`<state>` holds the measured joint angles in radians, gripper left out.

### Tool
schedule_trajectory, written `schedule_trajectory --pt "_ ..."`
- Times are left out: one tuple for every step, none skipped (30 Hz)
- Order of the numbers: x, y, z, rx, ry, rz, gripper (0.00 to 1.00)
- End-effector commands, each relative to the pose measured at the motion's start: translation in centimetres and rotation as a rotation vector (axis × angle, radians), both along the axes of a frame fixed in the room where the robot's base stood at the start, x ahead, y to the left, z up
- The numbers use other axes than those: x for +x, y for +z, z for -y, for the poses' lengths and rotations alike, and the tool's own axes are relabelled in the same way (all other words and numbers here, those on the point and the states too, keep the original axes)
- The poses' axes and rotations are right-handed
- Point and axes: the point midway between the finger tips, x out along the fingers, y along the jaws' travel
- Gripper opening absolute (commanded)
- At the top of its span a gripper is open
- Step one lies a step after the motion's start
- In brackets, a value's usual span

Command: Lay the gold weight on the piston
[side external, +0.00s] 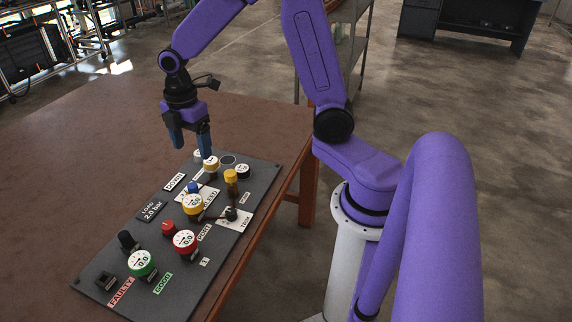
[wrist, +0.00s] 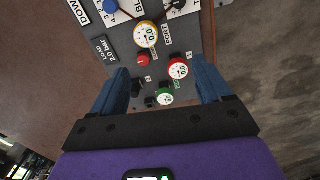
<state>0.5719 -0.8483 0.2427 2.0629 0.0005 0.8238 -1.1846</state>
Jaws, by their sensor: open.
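The gold weight (side external: 211,164) appears to be the short gold cylinder with a white top at the far end of the dark panel. The piston (side external: 231,188) appears to be the upright amber-brown post with a yellow top, nearer the camera and to the right of that weight. My gripper (side external: 191,146) is open and points down above the far left end of the panel. Its right finger is close to the gold weight in the picture; I cannot tell the gap. In the wrist view my gripper (wrist: 161,80) has nothing between its fingers. Neither weight nor piston is recognisable there.
A black weight (side external: 242,171) and an empty ring (side external: 228,160) are near the gold weight. The panel (side external: 178,218) also carries a yellow gauge (side external: 193,205), red gauge (side external: 185,241), green gauge (side external: 142,263) and red knob (side external: 168,228). The brown table (side external: 70,170) is clear to the left.

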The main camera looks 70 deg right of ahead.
Motion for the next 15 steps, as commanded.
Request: schedule_trajectory --pt "-1.6 0.6 -1.2 0.002 -0.012 0.003 0.78" --pt "-2.5 0.8 -1.7 0.003 -0.028 0.003 0.78" --pt "-3.7 1.2 -2.4 0.004 -0.045 0.004 0.78" --pt "-4.6 1.4 -2.9 0.005 -0.059 0.005 0.78" --pt "-5.6 1.6 -3.3 0.007 -0.072 0.005 0.78" --pt "-6.8 1.9 -3.9 0.008 -0.090 0.006 0.78" --pt "-7.8 2.1 -4.2 0.009 -0.104 0.004 0.78" --pt "-8.8 2.3 -4.5 0.010 -0.117 0.006 0.78" --pt "-10.1 2.5 -4.9 0.012 -0.136 0.005 0.78" --pt "-11.1 2.6 -5.1 0.013 -0.149 0.005 0.78" --pt "-12.1 2.8 -5.3 0.014 -0.163 0.005 0.78" --pt "-13.5 2.9 -5.4 0.016 -0.181 0.005 0.78" --pt "-14.5 3.1 -5.5 0.018 -0.194 0.005 0.78" --pt "-15.5 3.1 -5.5 0.018 -0.209 0.004 0.78" --pt "-16.8 3.2 -5.5 0.020 -0.226 0.003 0.78"
